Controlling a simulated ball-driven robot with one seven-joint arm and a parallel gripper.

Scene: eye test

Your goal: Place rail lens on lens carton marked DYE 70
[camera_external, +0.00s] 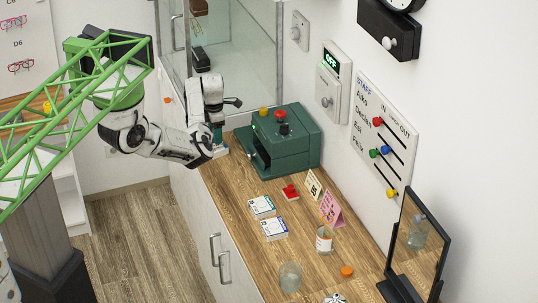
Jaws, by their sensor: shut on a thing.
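My gripper (218,140) is low over the left end of the wooden counter, just left of the green machine. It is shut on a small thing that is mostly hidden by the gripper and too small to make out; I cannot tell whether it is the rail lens. Two flat white-and-blue cartons lie on the counter to the right of and nearer than my gripper: a far carton (262,207) and a near carton (274,229). Their print is too small to read, so I cannot tell which is marked DYE 70. My gripper is well apart from both.
The green machine (290,140) stands close beside my gripper. A red object (290,192), a cream card (313,184), a pink card (332,208), a labelled jar (324,240), a glass (290,276), an orange cap (346,271) and a mirror (419,245) stand along the counter (245,258).

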